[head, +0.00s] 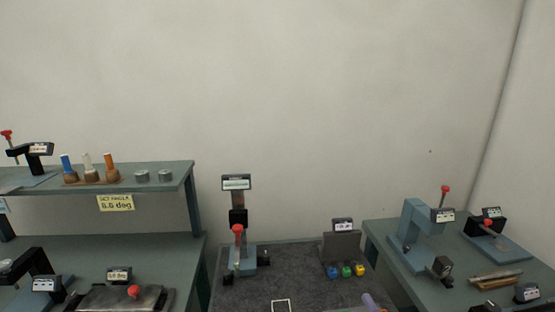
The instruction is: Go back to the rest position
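Neither my left nor my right gripper shows in the head view, and no part of my arms is clearly visible. The dark grey middle bench (225,295) carries an upright stand (238,210) with a small display on top and a red knob at its front. To its right is a grey block (341,246) with a small display and blue, green and yellow buttons (346,271) before it. A purple rounded piece (370,301) and a white-framed dark square (281,305) are cut off by the bottom edge.
The right table (395,262) holds a blue-grey frame (416,222) and other devices. The wall behind is bare.

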